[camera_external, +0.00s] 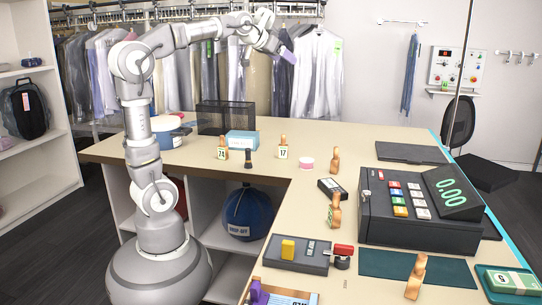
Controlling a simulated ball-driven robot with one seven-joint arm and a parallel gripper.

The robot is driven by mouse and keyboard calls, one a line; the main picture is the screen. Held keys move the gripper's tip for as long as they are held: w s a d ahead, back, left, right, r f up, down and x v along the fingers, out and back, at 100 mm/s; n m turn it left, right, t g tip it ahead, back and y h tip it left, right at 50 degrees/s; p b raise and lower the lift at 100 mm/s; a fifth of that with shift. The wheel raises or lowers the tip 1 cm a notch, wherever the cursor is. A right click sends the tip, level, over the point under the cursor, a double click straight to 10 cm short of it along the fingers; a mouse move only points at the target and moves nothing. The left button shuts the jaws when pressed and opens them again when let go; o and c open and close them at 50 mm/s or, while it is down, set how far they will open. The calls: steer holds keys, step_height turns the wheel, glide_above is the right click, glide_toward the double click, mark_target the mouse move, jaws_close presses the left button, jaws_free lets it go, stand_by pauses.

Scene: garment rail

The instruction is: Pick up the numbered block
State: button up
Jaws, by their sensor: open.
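Two small wooden pieces with white number labels stand on the counter (190,148): one reads about 74 (223,154) and one reads 17 (283,152). I cannot tell which is the numbered block. A small dark block with a light top (332,188), its marks too small to read, lies further right. My gripper (289,56) is open and empty, high above the counter's back edge, in front of the hanging garments and well above the labelled pieces.
A light blue box (242,140), a dark mesh tray (222,118) and a short dark cylinder (248,159) stand near the pieces. A pink disc (306,163) is to the right. A cash register (420,210) fills the right side. Several wooden stamp-like items stand in front.

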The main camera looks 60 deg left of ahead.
steer(key=w+a+f+n+g+p, duration=0.1)
steer(key=w+a+f+g+p, duration=0.25)
steer(key=a+f, duration=0.5)
steer(key=n+g+h+p, duration=0.2)
steer(key=n+g+p, duration=0.1)
steer(key=g+p, duration=0.45)
glide_above(222, 146)
steer(key=w+b, duration=0.1)
step_height(222, 146, down, 23)
steer(key=shift+w+d, duration=0.1)
steer(key=shift+w, duration=0.05)
steer(key=f, duration=0.2)
steer(key=f+b, duration=0.1)
steer(key=shift+s+f+g, duration=0.3)
steer(key=shift+s, duration=0.05)
steer(key=f, duration=0.1)
steer(key=f+b, duration=0.1)
steer(key=f, duration=0.1)
steer(key=a+f+b, duration=0.1)
steer(key=f, duration=0.1)
steer(key=shift+s+r, duration=0.1)
steer(key=c, duration=1.3)
